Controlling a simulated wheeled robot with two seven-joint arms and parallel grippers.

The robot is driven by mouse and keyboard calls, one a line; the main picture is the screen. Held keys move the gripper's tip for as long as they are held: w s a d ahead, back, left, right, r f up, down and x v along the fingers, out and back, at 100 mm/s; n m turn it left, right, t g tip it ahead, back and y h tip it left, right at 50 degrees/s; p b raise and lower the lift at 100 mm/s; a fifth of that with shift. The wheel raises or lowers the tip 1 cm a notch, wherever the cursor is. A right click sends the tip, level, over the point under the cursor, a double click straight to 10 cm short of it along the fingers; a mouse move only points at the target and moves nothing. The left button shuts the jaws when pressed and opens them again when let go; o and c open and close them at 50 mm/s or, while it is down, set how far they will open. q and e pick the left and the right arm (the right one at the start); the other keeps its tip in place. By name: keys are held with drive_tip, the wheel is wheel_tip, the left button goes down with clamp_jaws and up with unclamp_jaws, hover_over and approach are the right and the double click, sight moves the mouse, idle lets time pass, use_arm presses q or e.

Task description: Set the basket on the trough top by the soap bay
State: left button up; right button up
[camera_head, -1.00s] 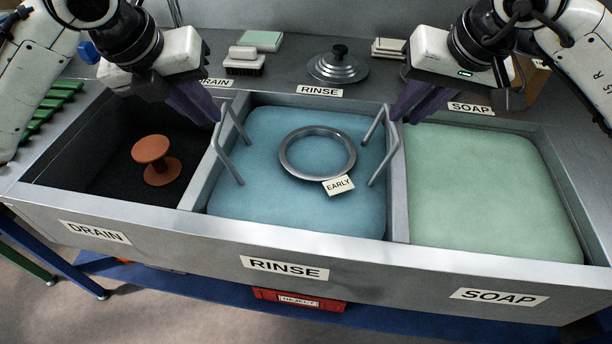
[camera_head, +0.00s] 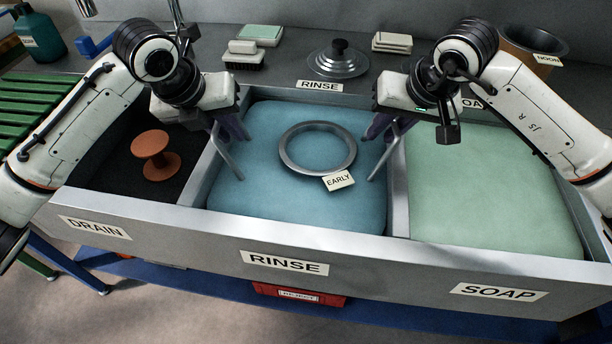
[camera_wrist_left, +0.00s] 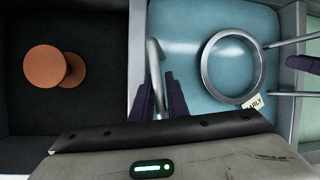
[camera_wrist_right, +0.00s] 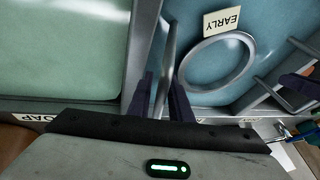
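The basket sits in the rinse bay. Its left handle (camera_head: 229,160) and right handle (camera_head: 382,160) stand up out of the blue surface; its body is hidden below. A grey metal ring (camera_head: 291,164) with an EARLY tag (camera_head: 338,180) lies between the handles. My left gripper (camera_wrist_left: 158,92) has its fingers either side of the left handle, with a small gap showing. My right gripper (camera_wrist_right: 162,95) has its fingers either side of the right handle, which runs between them. Both look open. The soap bay (camera_head: 490,190) at right has a pale green surface.
An orange spool (camera_head: 151,143) stands in the dark drain bay at left. A lid (camera_head: 338,62), a brush (camera_head: 243,60) and stacked blocks (camera_head: 391,42) sit on the back ledge. A dark pot (camera_head: 533,45) stands back right. The front rim (camera_head: 150,212) is clear.

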clamp_jaws()
drive_tip(key=shift+r, duration=0.1)
idle(1.5)
